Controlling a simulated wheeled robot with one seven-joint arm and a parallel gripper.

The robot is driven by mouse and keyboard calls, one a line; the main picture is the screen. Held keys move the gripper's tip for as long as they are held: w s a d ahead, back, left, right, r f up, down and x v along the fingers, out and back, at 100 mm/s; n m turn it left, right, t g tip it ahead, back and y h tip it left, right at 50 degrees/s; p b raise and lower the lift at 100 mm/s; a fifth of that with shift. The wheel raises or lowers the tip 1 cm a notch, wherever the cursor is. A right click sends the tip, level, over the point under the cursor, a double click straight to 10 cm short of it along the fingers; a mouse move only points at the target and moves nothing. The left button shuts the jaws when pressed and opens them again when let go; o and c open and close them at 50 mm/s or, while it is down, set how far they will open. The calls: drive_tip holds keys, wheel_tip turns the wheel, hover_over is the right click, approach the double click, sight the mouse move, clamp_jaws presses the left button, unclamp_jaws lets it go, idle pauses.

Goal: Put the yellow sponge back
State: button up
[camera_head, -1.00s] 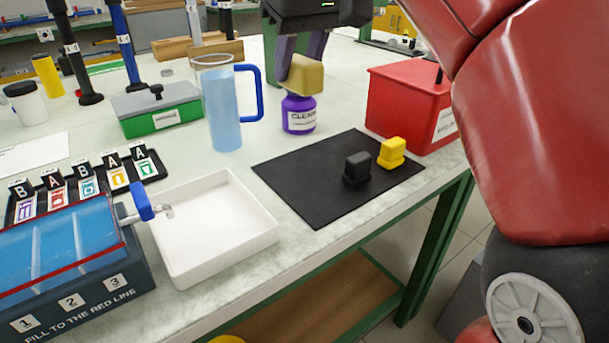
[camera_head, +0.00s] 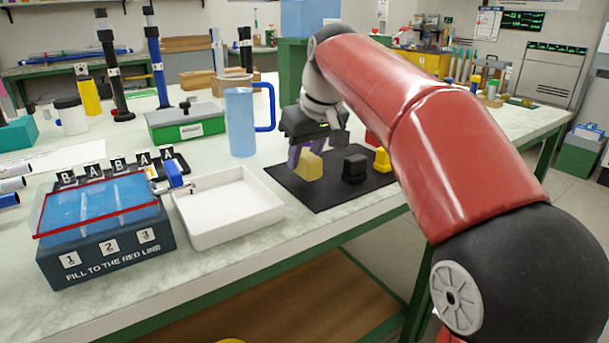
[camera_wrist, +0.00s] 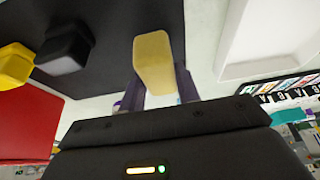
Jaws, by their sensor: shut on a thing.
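The pale yellow sponge (camera_head: 309,166) is between the fingers of my gripper (camera_head: 304,152), which is shut on it. It is over the left part of the black mat (camera_head: 325,196), left of a black block. The wrist view shows the sponge (camera_wrist: 153,62) between the purple fingers of my gripper (camera_wrist: 160,92), with the mat (camera_wrist: 115,20) beside and under it. I cannot tell for sure whether the sponge touches the mat.
A black block (camera_head: 355,169) and a bright yellow block (camera_head: 382,160) stand on the mat to the right. A white tray (camera_head: 228,212) is to the left. A blue-handled jug (camera_head: 241,122) stands behind. A red box (camera_wrist: 28,122) shows in the wrist view.

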wheel_tip(320, 180, down, 2)
drive_tip(key=shift+f+b, duration=0.25)
drive_tip(key=shift+b, duration=0.4)
drive_tip(key=shift+r, duration=0.15)
drive_tip(key=o, duration=0.9)
drive_tip(key=shift+r, duration=0.1)
drive_tip(key=p+v, duration=0.3)
drive_tip(key=v, duration=0.9)
